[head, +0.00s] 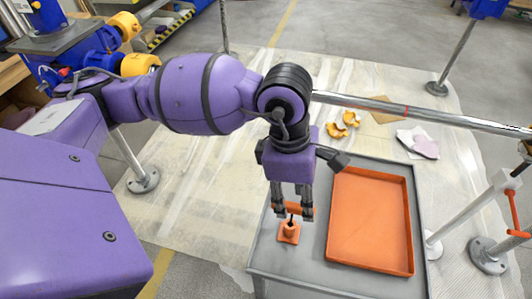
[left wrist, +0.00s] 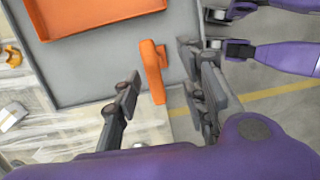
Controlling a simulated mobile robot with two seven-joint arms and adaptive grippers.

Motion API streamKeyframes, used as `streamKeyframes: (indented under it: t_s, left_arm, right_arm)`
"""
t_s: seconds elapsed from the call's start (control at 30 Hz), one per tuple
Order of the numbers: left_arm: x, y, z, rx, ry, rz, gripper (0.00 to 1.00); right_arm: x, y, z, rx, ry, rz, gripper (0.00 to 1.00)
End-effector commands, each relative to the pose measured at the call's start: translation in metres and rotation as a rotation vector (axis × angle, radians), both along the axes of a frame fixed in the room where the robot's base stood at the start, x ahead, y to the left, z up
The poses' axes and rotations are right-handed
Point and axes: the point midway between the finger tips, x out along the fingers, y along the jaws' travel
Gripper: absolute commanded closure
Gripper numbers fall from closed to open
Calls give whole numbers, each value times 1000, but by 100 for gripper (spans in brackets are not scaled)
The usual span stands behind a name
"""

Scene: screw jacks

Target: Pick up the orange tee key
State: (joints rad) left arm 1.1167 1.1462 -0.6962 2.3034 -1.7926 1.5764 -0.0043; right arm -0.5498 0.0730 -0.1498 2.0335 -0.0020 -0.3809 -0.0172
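The orange tee key (head: 307,211) stands on the near left part of a grey table, at a small orange block (head: 289,233) with a dark opening. My left gripper (head: 293,214) points down over it, its fingers on either side of the handle. In the left wrist view the tee key (left wrist: 153,72) shows between the spread fingers of the left gripper (left wrist: 158,92), with a gap on both sides. The left gripper is open and holds nothing. How deep the fingertips reach is hard to tell. My right gripper does not show in the head view.
An orange tray (head: 370,222) lies right of the tee key on the grey table (head: 308,268). A metal rail (head: 390,106) runs behind the arm. Yellow pieces (head: 345,124) lie on the floor sheet beyond. A post with an orange handle (head: 514,211) stands at right.

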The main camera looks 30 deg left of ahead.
Motion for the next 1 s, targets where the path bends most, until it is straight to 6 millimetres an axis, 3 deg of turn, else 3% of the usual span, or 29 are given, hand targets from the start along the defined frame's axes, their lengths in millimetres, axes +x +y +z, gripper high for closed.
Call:
streamKeyframes:
  t_s: [0.17,0.7,0.97,1.0]
  left_arm:
    - [12,15,-1,71,-40,2,61]
    - [9,7,-68,64,-39,1,61]
    - [10,7,-70,64,-40,1,61]
    - [10,6,-70,64,-40,1,65]
  right_arm:
    - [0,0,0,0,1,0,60]
    - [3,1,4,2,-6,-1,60]
    - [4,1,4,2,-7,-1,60]
    - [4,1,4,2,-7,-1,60]
